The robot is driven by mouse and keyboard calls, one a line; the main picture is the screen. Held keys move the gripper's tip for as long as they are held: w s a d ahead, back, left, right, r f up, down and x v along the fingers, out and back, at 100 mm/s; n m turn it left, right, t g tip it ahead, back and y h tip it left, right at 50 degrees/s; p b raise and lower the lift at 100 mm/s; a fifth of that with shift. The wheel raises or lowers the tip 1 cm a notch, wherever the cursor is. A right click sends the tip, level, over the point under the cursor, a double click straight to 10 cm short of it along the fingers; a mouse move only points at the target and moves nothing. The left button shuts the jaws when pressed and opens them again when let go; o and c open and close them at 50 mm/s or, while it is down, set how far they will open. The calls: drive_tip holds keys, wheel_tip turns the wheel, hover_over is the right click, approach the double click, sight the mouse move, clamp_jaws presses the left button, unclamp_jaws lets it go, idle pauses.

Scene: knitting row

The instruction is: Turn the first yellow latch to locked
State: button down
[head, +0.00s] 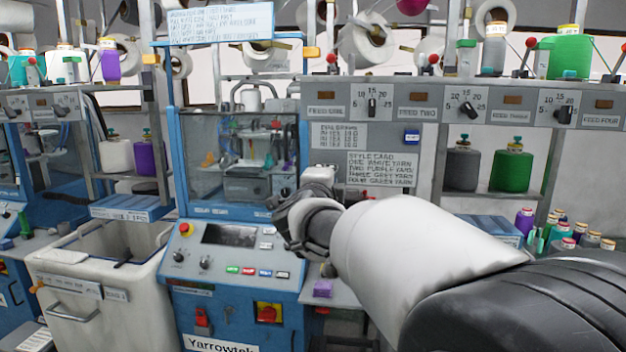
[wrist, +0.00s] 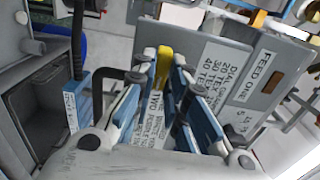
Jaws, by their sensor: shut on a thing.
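The yellow latch (wrist: 164,66) shows in the wrist view as a narrow upright bar. My gripper (wrist: 166,58) has its two blue-padded fingers closed on either side of it, so it is shut on the latch. A white label with printed words shows between the fingers, partly covered. In the head view my gripper (head: 306,208) is in front of the right side of the blue knitting machine (head: 182,120). There the latch is hidden behind my gripper and wrist. I cannot read the latch's locked or unlocked marking.
A grey panel (wrist: 238,66) marked FEED ONE stands just right of my fingers in the wrist view. A dark cable (wrist: 78,40) and a grey open box (wrist: 40,115) are at the left. In the head view a white bin (head: 60,300) stands left of the machine.

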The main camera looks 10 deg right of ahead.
idle(0.3)
drive_tip(key=c, duration=1.6)
unclamp_jaws()
drive_tip(key=v, duration=1.2)
